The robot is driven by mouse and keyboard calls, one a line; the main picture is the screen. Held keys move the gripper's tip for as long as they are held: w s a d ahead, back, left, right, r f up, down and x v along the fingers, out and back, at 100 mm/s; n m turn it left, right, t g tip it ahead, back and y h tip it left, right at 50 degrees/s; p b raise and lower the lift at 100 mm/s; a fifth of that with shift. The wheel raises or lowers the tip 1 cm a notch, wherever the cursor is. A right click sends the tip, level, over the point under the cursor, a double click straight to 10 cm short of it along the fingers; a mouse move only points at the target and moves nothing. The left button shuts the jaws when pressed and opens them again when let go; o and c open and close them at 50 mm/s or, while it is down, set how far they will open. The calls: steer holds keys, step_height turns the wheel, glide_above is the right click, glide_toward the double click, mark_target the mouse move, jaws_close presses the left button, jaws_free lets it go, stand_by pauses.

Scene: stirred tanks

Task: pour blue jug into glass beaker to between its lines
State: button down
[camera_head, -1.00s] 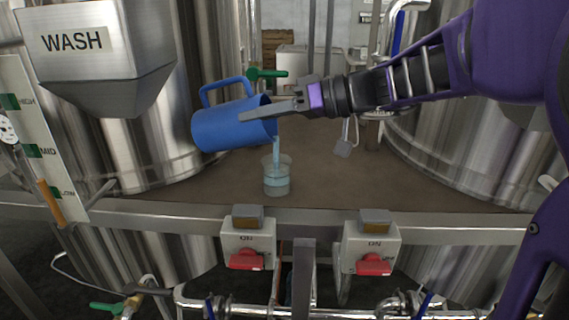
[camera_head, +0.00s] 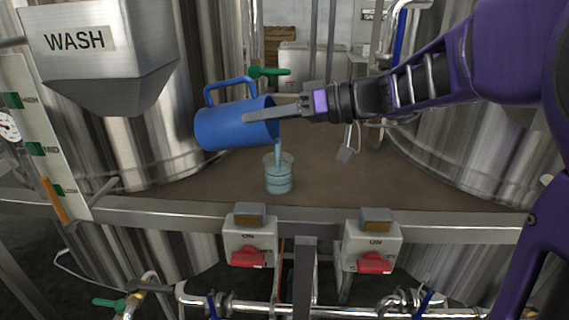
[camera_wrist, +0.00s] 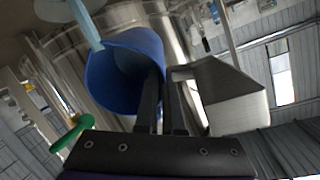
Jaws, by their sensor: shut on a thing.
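The blue jug (camera_head: 222,126) is tipped on its side above the bench, its mouth to the right and its handle on top. My gripper (camera_head: 262,114) is shut on the jug near its mouth; the wrist view also shows the jug (camera_wrist: 112,75) between its fingers (camera_wrist: 163,105). A pale blue stream (camera_head: 278,153) falls from the jug's lip into the glass beaker (camera_head: 279,176). The beaker stands upright on the brown bench top with pale blue liquid in it. Dark lines ring the beaker, but the liquid's level against them is too small to tell.
A WASH hopper (camera_head: 105,55) hangs at upper left beside a steel tank. A green-handled valve (camera_head: 268,72) is behind the jug. Two switch boxes with red knobs (camera_head: 248,257) (camera_head: 375,262) sit on the front rail.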

mark_target(253, 97)
steer(key=shift+a+r+h+p, duration=0.25)
steer(key=shift+r+h+p, duration=0.4)
steer(key=shift+p, duration=0.5)
steer(key=shift+a+r+h+p, duration=0.25)
steer(key=shift+r+h+p, duration=0.2)
steer(key=shift+r+p, duration=0.55)
steer(key=shift+a+r+p, duration=0.1)
steer(key=shift+p, duration=0.65)
steer(key=shift+w+a+r+h+p, duration=0.15)
steer(key=shift+r+h+p, duration=0.15)
steer(key=shift+h+p, duration=0.3)
steer(key=shift+a+r+h+p, duration=0.2)
steer(key=shift+r+h+p, duration=0.25)
steer(key=shift+p, duration=0.8)
